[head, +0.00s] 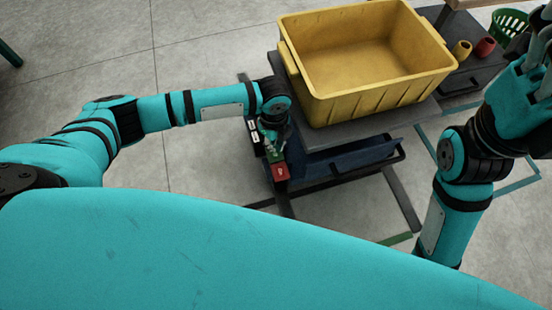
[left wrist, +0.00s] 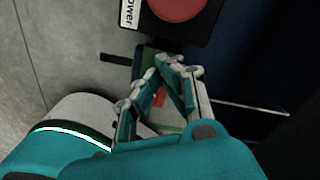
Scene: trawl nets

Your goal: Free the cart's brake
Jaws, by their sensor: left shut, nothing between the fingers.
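The cart (head: 375,129) has a dark grey top with a large yellow bin on it. At its near left corner is a dark part with white labels, and a small red piece (head: 281,172) with a white mark. I cannot tell for sure which part is the brake. My left gripper (head: 273,137) is shut and empty at this corner, above the red piece. In the left wrist view the closed fingers (left wrist: 178,63) lie in front of a green surface and a bit of red; contact is unclear. My right gripper (head: 535,70) is raised at the right edge, its fingers partly cut off.
The yellow bin (head: 302,101) fills most of the cart top. A black box with a round red button (left wrist: 178,6) and a partly cut-off label is close ahead of the left fingers. Yellow and red cups and a green basket (head: 508,24) are at upper right.

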